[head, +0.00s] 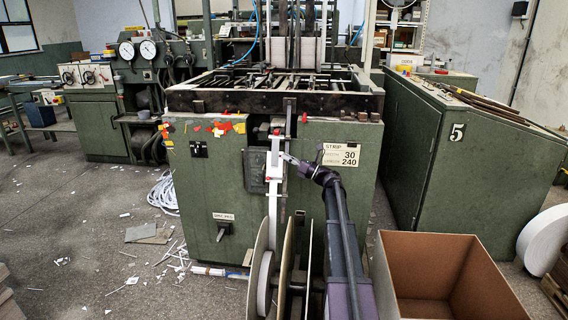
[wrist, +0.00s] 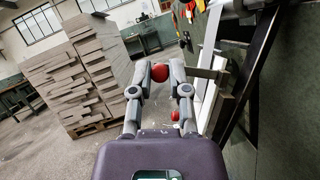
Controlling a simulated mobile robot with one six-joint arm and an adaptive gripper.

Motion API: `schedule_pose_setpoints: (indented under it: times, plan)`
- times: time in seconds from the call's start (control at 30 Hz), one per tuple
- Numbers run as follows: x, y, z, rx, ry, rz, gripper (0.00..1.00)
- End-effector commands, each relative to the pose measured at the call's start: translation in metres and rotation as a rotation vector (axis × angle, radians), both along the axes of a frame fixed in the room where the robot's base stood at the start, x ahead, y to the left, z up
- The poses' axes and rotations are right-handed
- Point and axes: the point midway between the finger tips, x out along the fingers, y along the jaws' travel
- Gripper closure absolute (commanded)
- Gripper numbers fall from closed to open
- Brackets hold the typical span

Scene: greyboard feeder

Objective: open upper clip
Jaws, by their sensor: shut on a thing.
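The upper clip's red ball knob (wrist: 160,72) sits between the fingertips of my gripper (wrist: 161,76) in the wrist view. The gripper is shut on it. In the head view my gripper (head: 287,157) reaches from the right to the upright strip guide on the front of the green machine. The fingers largely hide the clip there. A second, lower red knob (wrist: 175,116) shows below the fingers in the wrist view. The white strip (head: 274,175) runs down the guide. Whether the clip is open or closed I cannot tell.
Large reel discs (head: 262,255) stand below the guide, close to my arm. An open cardboard box (head: 440,250) is at front right. A green cabinet marked 5 (head: 455,150) stands on the right. Stacked grey boards (wrist: 85,75) fill the left of the wrist view. Scraps litter the floor.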

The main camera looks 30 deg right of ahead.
Motion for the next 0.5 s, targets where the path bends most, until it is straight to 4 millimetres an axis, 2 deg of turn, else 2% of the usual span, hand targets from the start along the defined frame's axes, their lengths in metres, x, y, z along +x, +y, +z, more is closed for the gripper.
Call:
schedule_pose_setpoints:
  times: [0.03,0.5]
  plan:
    - [0.004,-0.007,-0.003,0.02,-0.013,0.038,1.0]
    - [0.001,-0.031,-0.009,0.168,-0.114,0.431,1.0]
